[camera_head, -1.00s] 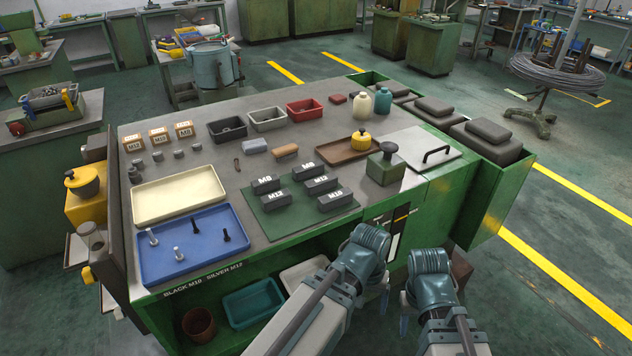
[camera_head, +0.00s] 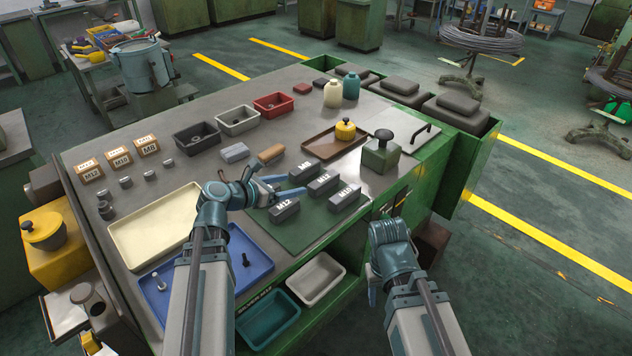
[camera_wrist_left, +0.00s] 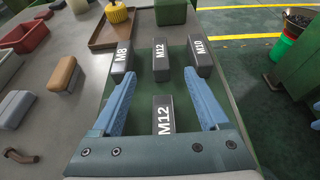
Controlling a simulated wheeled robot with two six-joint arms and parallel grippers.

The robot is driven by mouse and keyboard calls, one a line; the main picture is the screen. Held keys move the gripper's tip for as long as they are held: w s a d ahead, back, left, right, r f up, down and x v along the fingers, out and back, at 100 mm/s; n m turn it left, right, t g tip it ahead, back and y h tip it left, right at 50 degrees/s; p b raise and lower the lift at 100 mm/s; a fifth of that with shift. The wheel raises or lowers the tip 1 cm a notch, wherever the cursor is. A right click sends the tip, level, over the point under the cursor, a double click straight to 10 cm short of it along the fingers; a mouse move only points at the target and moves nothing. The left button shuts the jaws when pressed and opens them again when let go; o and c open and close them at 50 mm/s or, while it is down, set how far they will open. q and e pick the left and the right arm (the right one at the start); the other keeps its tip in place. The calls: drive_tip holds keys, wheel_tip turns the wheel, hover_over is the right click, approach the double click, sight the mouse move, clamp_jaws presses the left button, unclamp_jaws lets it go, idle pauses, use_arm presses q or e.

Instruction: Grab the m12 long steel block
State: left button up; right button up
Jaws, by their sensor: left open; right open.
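Dark grey steel blocks with white labels lie on a green mat (camera_head: 300,232). One M12 block (camera_head: 285,211) is nearest the mat's left front; in the left wrist view this M12 block (camera_wrist_left: 163,118) shows between my finger lines, its near end hidden. A second M12 block (camera_head: 323,183) lies further back and also shows beyond the fingertips (camera_wrist_left: 160,62). I cannot tell which M12 is the long one. My left gripper (camera_head: 294,184) is open and empty over the mat. My right gripper (camera_head: 374,290) is open in front of the bench, away from the blocks.
An M8 block (camera_head: 304,173) and an M10 block (camera_head: 345,198) flank the far M12. A blue tray (camera_head: 255,262) with bolts and a cream tray (camera_head: 150,232) lie left. A brown tray (camera_head: 325,147) stands behind.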

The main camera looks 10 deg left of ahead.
use_arm(q)
drive_tip(key=b, duration=0.3)
approach(324, 178)
drive_tip(key=x, duration=0.3)
drive_tip(key=shift+r, duration=0.15)
drive_tip(key=shift+w+d, duration=0.25)
drive_tip(key=shift+f+b+x, duration=0.1)
drive_tip(key=shift+b+x, duration=0.6)
drive_tip(key=shift+x, duration=0.7)
drive_tip(key=shift+f+b+x, duration=0.15)
drive_tip(key=shift+b+x, duration=0.5)
drive_tip(key=shift+x, duration=0.7)
drive_tip(key=shift+s+a, duration=0.1)
clamp_jaws()
